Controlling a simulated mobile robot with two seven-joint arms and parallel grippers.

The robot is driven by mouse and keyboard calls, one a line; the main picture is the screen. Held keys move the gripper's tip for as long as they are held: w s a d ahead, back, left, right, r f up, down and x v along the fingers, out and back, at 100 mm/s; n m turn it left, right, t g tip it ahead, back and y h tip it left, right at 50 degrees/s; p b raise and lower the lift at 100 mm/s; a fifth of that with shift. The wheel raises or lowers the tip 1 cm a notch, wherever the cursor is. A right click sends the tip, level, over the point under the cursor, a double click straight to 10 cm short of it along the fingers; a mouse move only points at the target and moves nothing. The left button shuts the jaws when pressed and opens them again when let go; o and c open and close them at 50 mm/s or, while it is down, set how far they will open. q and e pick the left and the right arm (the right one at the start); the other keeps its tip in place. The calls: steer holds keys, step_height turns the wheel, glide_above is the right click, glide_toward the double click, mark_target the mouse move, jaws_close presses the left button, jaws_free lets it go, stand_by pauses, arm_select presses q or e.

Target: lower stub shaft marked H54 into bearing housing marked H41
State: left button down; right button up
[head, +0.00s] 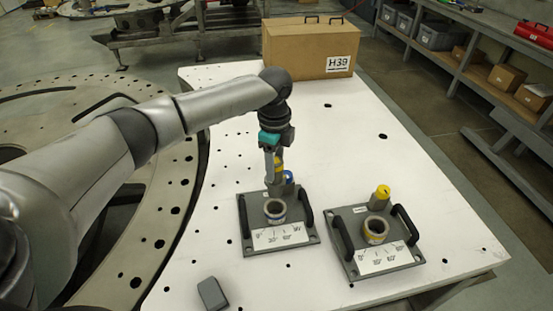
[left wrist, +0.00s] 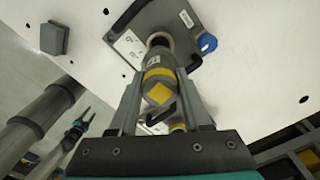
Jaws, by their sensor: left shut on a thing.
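My left gripper (head: 274,188) points down over the left plate (head: 245,225). In the left wrist view, its fingers (left wrist: 160,72) are shut on a grey stub shaft (left wrist: 150,72) with a yellow band and yellow diamond. The shaft's far end overlaps the bore of the bearing housing (left wrist: 160,37); I cannot tell whether it is above or inside. In the head view that housing (head: 275,213) is a short ring with a dark open bore. A second housing (head: 376,232) is on the right plate (head: 348,250). The H54 and H41 marks are not readable. My right gripper (left wrist: 78,128) is small in the left wrist view.
A blue-topped part (head: 288,177) stands behind the left housing, a yellow-topped part (head: 381,193) behind the right one. Black handles flank both plates. A grey block (head: 212,293) lies at the front, a box marked H39 (head: 300,50) at the back. The white table (head: 430,190) is clear at right.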

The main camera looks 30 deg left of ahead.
mark_target(275, 194)
arm_select(q)
steer(key=shift+f, duration=0.15)
steer(key=shift+f+b, duration=0.75)
steer(key=shift+f, duration=0.2)
steer(key=shift+f+b, duration=1.35)
steer(key=shift+b, duration=0.2)
steer(key=shift+f, duration=0.95)
steer(key=shift+w+f+b, duration=0.1)
steer(key=shift+f+b, duration=0.85)
steer(key=shift+f, duration=1.05)
steer(key=shift+c, duration=1.4)
jaws_free()
steer(key=shift+f, duration=0.1)
